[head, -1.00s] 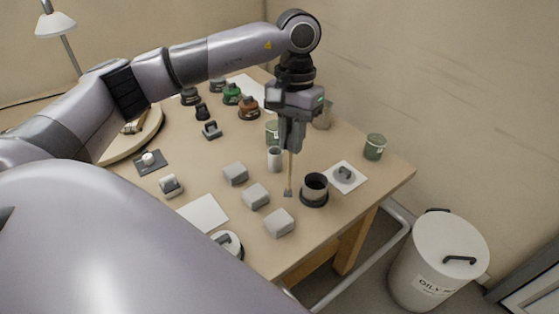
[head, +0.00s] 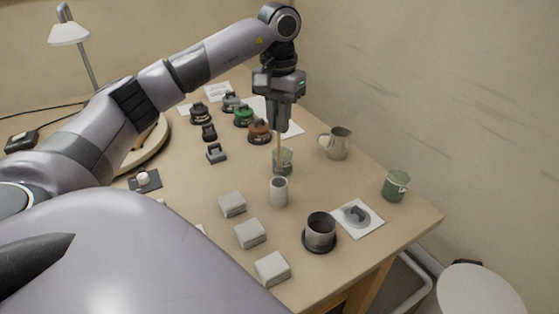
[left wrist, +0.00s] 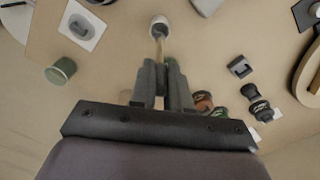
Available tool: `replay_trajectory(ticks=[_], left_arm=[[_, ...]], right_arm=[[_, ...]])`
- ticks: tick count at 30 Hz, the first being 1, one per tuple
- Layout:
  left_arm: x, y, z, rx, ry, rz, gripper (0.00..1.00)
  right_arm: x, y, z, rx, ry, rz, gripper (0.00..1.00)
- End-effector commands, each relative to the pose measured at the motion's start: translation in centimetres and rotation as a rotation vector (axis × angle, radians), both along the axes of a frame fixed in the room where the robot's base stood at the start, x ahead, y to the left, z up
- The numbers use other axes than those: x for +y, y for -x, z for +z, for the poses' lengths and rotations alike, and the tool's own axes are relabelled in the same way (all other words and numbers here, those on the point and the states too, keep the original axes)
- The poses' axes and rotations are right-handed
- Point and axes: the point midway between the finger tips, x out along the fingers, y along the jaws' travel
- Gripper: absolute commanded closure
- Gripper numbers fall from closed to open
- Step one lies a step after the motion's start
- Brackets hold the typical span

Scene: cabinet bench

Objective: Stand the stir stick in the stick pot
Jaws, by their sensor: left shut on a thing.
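My left gripper (head: 279,122) is shut on the stir stick (head: 278,150), a thin tan rod that hangs upright below the fingers. The stick pot (head: 279,192), a small pale cylinder, stands upright directly below. The stick's lower end is at the pot's mouth; I cannot tell how far inside it reaches. In the left wrist view the stick (left wrist: 160,50) runs from the fingers (left wrist: 163,75) to the white pot (left wrist: 159,24), its tip over the mouth. My right gripper is out of view.
A green jar (head: 284,166) stands close behind the pot. A dark cup (head: 320,232) stands to the front right, and pale blocks (head: 250,234) lie to the front left. A metal jug (head: 337,144) and green tin (head: 396,186) stand to the right.

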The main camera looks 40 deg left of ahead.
Motion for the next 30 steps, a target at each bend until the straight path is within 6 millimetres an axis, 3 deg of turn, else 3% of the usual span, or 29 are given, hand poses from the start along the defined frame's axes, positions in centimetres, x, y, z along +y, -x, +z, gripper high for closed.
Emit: replay_trajectory(ticks=[1, 6, 14, 20, 30], left_arm=[[0.0, 0.1, -1.5, 0.005, -0.002, 0.000, 1.00], [0.0, 0.1, -4.6, 0.003, 0.000, -0.001, 1.00], [0.0, 0.0, -6.5, 0.001, -0.001, 0.000, 1.00], [0.0, 0.1, -9.5, 0.003, 0.001, 0.000, 1.00], [0.0, 0.0, -10.0, 0.000, 0.000, -0.001, 1.00]], right_arm=[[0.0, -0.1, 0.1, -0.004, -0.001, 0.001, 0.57], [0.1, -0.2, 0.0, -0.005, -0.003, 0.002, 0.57], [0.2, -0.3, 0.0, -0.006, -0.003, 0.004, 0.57], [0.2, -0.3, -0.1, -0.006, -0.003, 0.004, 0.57], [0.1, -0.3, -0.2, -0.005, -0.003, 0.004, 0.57]])
